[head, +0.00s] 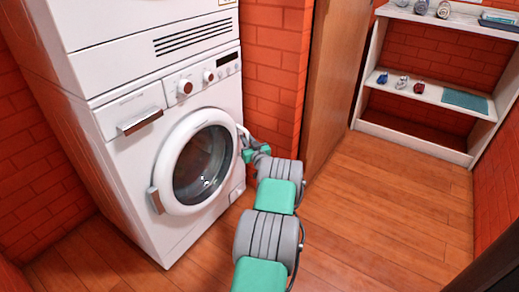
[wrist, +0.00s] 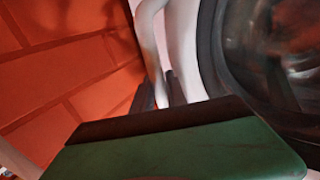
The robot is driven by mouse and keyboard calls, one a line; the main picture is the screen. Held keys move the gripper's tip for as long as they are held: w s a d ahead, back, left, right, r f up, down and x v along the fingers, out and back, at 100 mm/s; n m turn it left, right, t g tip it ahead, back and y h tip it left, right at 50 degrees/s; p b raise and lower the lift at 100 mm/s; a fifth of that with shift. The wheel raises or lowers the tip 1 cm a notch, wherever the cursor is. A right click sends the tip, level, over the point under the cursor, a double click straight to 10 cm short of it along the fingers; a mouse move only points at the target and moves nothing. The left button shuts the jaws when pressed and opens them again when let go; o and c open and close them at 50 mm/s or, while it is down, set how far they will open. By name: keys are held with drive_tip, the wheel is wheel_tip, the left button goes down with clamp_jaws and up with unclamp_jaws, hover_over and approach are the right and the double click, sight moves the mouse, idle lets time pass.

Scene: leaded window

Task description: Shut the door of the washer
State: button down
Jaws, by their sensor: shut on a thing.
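The white washer (head: 118,125) stands at the left in the head view. Its round door (head: 172,195), a white ring around dark glass, lies close against the front; I cannot tell if a small gap is left. A grey handle (head: 155,199) is on the door's left side. My gripper (head: 245,147) is at the door's right side, low and partly hidden by my wrist. In the wrist view my gripper (wrist: 160,92) has its dark fingers on either side of a slim white curved part (wrist: 153,45) beside the door's dark glass (wrist: 275,55). The fingertips are partly hidden.
A second white appliance (head: 140,40) sits on top of the washer. An orange brick wall (head: 272,75) and a wooden door (head: 335,80) are to the right. A white shelf (head: 440,100) with small items stands at the back right. The wooden floor (head: 390,220) is clear.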

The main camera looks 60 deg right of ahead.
drive_tip(key=shift+d+r, duration=0.35)
drive_tip(key=shift+r, duration=0.2)
drive_tip(key=c, duration=1.6)
unclamp_jaws()
drive_tip(key=shift+f, duration=0.1)
drive_tip(key=shift+w+a+f, duration=0.2)
drive_tip(key=shift+a+f, duration=0.1)
drive_tip(key=shift+a, duration=0.05)
drive_tip(key=shift+a+f, duration=0.15)
drive_tip(key=shift+f, duration=0.1)
drive_tip(key=p+v, duration=0.1)
drive_tip(key=v, duration=0.4)
drive_tip(key=p+v, duration=0.1)
drive_tip(key=v, duration=0.1)
drive_tip(key=shift+s+a+r+p, duration=0.1)
drive_tip(key=shift+s+r+p, duration=0.15)
drive_tip(key=shift+s+p, duration=0.1)
